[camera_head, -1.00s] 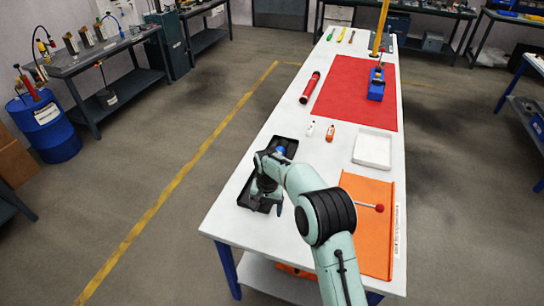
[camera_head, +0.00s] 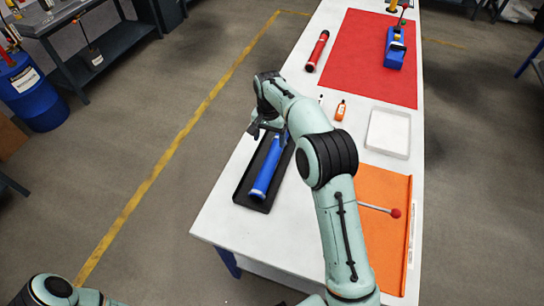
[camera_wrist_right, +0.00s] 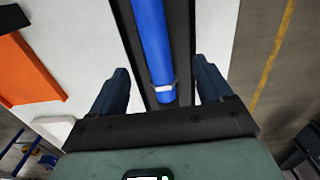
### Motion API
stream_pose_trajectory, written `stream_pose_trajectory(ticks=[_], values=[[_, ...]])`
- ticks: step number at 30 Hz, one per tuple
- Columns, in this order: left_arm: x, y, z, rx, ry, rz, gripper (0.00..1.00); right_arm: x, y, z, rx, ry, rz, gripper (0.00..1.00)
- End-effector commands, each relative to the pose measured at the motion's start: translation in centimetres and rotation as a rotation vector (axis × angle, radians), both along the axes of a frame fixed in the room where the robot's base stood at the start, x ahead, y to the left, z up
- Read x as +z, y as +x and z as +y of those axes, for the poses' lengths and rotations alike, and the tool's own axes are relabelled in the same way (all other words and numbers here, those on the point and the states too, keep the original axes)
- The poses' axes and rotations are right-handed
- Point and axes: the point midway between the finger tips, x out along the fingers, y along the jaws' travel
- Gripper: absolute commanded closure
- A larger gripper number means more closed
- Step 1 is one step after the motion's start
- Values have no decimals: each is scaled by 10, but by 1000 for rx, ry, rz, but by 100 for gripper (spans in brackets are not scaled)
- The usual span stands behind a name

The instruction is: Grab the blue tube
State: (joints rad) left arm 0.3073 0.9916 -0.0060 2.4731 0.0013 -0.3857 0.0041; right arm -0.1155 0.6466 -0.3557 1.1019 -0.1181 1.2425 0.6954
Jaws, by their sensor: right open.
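The blue tube (camera_head: 266,172) lies lengthwise in a narrow black tray (camera_head: 246,188) on the white table's near left part. Its far part is partly hidden by my right gripper (camera_head: 268,130), which is over the tray's far end. In the right wrist view the tube (camera_wrist_right: 153,45) runs between the two spread fingers of my right gripper (camera_wrist_right: 163,72), with gaps on both sides. The fingers do not touch it, and they are open and empty. My left gripper is out of view; only a bit of my left arm shows at the bottom left.
An orange mat (camera_head: 384,240) with a red-knobbed rod (camera_head: 378,209) lies right of my arm. An orange bottle (camera_head: 340,111) and a white tray (camera_head: 388,133) stand beyond. A red tube (camera_head: 317,51) lies beside the red mat (camera_head: 365,75). The table's near left corner is clear.

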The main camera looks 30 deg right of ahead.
Motion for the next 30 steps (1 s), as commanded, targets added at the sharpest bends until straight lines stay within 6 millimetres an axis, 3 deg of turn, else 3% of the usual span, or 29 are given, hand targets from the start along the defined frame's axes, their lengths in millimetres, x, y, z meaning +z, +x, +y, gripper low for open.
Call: stream_pose_trajectory(ticks=[1, 4, 14, 21, 30], values=[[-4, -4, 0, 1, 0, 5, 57, -15, -2, 0, 0, 0, 7, 21], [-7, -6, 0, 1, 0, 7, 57, -33, -2, 0, 1, 1, 5, 21], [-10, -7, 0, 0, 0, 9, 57, -61, -2, -3, 1, 1, 3, 21], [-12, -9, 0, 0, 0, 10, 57, -95, -5, -8, 1, 1, 3, 21], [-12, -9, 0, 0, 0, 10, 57, -103, -4, -8, 1, 0, 0, 21]])
